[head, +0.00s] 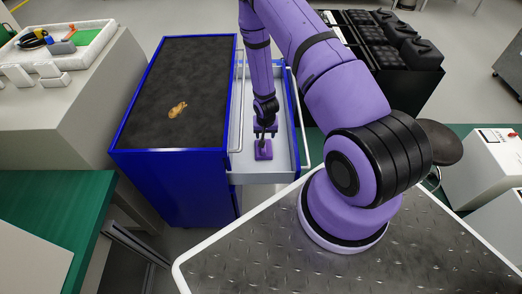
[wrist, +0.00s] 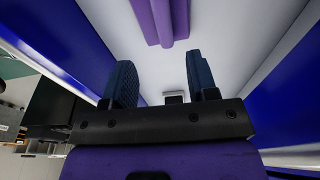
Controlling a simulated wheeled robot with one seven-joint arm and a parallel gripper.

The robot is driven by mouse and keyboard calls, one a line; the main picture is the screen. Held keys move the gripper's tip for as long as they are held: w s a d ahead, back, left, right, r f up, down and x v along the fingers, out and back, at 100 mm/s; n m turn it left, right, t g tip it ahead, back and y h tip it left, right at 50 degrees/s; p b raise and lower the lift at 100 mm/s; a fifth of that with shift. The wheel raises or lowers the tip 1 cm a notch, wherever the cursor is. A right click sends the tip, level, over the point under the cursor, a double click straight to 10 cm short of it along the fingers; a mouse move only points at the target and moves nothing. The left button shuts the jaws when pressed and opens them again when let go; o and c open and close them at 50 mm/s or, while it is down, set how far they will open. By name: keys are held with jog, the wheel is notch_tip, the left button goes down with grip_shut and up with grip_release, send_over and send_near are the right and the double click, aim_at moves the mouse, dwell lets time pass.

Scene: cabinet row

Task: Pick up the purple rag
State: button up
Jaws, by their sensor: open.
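The purple rag (head: 263,149) lies on the pale floor of an open drawer (head: 245,163) of the blue cabinet. In the wrist view the purple rag (wrist: 160,18) shows at the top, beyond my fingertips and partly cut off by the frame edge. My gripper (head: 265,130) reaches down into the drawer, just behind the rag in the head view. In the wrist view my gripper (wrist: 160,75) has its two dark fingers spread apart with nothing between them.
The drawer walls and blue sides (wrist: 280,80) stand close on both sides of my gripper. The blue cabinet (head: 175,170) has a dark top with a small orange-brown object (head: 177,109) on it. Black containers (head: 385,40) stand at the back right.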

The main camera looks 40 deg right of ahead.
jog(key=shift+w+d+f, duration=0.1)
jog(key=shift+w+f, duration=0.1)
jog(key=shift+f, duration=1.35)
jog(key=shift+w+a+f, duration=0.1)
jog(key=shift+w+f, duration=0.1)
jog(key=shift+f, duration=1.4)
jog(key=shift+w+d+f, duration=0.1)
jog(key=shift+w+f, duration=0.1)
jog(key=shift+f, duration=1.35)
grip_shut()
